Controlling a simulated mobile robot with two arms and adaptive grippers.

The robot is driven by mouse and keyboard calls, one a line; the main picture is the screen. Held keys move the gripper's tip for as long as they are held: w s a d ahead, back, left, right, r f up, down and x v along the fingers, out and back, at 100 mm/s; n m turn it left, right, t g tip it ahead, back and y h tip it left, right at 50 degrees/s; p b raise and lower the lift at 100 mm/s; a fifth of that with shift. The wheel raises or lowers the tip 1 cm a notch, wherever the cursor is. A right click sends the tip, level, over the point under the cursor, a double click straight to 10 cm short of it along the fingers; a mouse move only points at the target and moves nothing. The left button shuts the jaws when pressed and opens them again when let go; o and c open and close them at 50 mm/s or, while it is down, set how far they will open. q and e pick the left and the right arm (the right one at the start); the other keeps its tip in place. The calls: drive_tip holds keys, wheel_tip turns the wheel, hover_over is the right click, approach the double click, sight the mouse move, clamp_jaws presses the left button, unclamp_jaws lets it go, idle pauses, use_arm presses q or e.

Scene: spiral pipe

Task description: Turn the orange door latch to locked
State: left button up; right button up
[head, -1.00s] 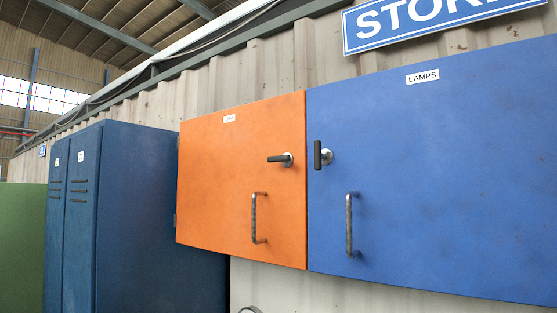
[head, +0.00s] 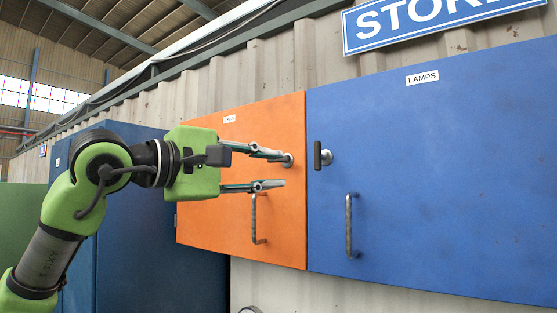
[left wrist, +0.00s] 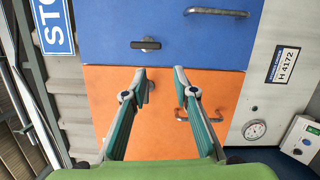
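The orange door (head: 225,200) is closed flush beside the blue door (head: 430,180). In the head view, only the round base of its latch (head: 288,160) shows clearly; my upper finger covers most of the black handle. In the left wrist view the orange latch handle (left wrist: 150,92) shows just inside the left-hand finger, partly hidden by it; whether they touch I cannot tell. The handle lies level, across the door. My left gripper (head: 281,169) is open in front of the orange door, also seen in the left wrist view (left wrist: 160,70). My right gripper is not in view.
The blue door's latch (head: 318,155) stands upright close by. Bar handles stick out from the orange door (head: 254,225) and the blue door (head: 349,225). A blue locker (head: 160,260) stands at left. A gauge (left wrist: 254,129) and control box (left wrist: 302,138) show in the left wrist view.

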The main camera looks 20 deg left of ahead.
sight(278, 160)
use_arm(q)
drive_tip(key=s+a+r+n+t+y, duration=0.1)
drive_tip(key=a+r+t+y, duration=0.15)
drive_tip(key=a, duration=0.45)
drive_tip(key=shift+g+y, duration=0.45)
drive_tip(key=p+x, duration=0.2)
drive_tip(key=x, duration=0.2)
drive_tip(key=p+x, duration=0.2)
drive_tip(key=x, duration=0.3)
drive_tip(key=p+x, duration=0.2)
drive_tip(key=x, duration=0.3)
drive_tip(key=shift+s+d+r, duration=0.15)
drive_tip(key=shift+d+r, duration=0.05)
drive_tip(key=shift+d, duration=0.1)
clamp_jaws()
